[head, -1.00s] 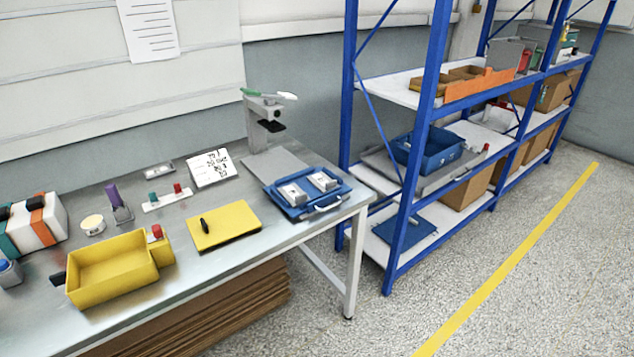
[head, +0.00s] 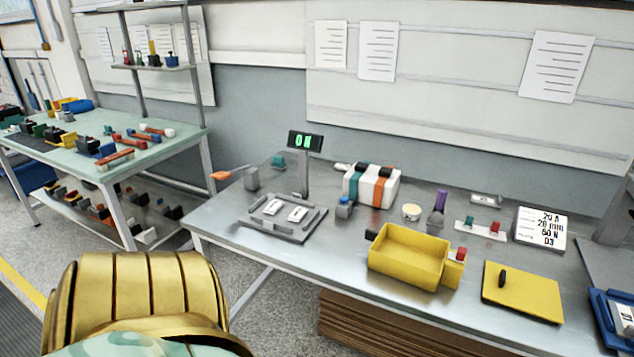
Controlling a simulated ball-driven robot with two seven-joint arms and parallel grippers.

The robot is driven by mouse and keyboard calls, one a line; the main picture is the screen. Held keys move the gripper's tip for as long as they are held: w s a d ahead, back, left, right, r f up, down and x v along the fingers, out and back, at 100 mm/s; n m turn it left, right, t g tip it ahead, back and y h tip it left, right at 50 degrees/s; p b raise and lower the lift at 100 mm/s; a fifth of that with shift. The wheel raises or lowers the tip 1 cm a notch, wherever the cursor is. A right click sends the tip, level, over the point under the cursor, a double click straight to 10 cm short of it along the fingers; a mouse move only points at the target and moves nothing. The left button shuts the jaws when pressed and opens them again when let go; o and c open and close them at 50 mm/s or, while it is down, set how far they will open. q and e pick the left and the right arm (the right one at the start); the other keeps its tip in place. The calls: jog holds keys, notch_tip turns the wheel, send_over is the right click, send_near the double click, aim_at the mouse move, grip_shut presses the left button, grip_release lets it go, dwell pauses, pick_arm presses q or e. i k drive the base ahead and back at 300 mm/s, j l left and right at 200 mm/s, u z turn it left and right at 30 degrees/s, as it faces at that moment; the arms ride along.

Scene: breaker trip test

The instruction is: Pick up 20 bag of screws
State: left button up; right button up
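I cannot make out a bag of screws in the head view. A card (head: 540,229) on the grey bench shows lines that seem to read 20 A, 20 mm, 60 N and 03. A yellow open bin (head: 408,257) stands near the bench's front edge and looks empty inside. Neither of my grippers is in view.
A yellow board (head: 522,292) and a blue tray (head: 604,322) lie to the right. A green-topped table (head: 85,150) with many small parts stands left, past a floor gap.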

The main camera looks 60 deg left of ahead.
aim_at(272, 207)
jog(key=u, duration=2.2)
